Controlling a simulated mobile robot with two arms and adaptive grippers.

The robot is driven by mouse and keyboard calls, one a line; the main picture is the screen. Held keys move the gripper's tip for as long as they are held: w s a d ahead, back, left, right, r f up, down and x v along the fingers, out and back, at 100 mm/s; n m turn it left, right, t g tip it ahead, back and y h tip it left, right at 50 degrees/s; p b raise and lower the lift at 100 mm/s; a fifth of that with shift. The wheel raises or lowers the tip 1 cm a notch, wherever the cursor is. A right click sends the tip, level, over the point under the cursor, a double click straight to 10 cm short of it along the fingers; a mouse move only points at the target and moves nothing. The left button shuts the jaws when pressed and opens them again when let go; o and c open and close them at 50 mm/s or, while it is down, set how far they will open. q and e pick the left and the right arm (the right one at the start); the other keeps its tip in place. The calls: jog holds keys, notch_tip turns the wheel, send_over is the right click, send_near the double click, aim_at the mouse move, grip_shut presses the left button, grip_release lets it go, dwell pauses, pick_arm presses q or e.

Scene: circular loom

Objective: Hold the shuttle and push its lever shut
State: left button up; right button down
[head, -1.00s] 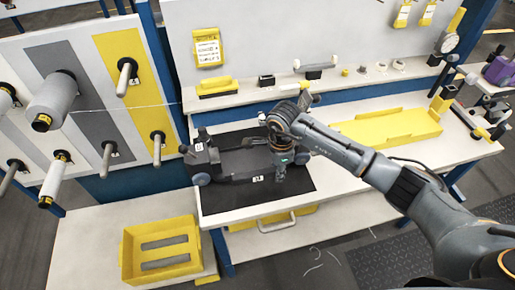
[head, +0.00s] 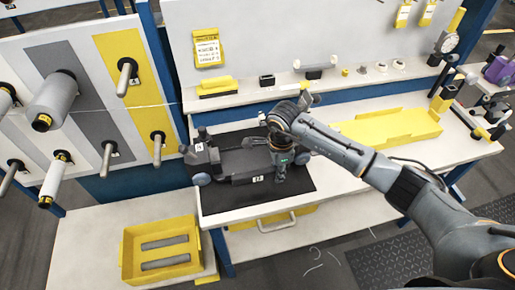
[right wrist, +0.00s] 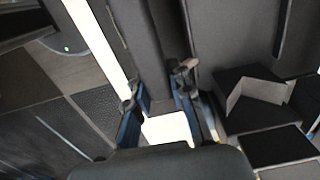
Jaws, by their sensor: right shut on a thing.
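The dark grey shuttle (head: 238,163) lies on a black mat (head: 222,203) at the front of the white table, with small wheels at its left end. My right gripper (head: 280,177) reaches down over the shuttle's right part and is shut on it. In the right wrist view its two fingers (right wrist: 165,103) stand on either side of a dark bar of the shuttle (right wrist: 143,45). I cannot pick out the lever for sure; the gripper hides part of the shuttle's right end. My left gripper is not in view.
A yellow tray (head: 425,127) lies to the right on the table. A yellow crate (head: 127,262) stands on a lower white surface at front left. Spools and pegs stick out of the panel (head: 78,110) at left. Small parts line the shelf (head: 345,84) behind.

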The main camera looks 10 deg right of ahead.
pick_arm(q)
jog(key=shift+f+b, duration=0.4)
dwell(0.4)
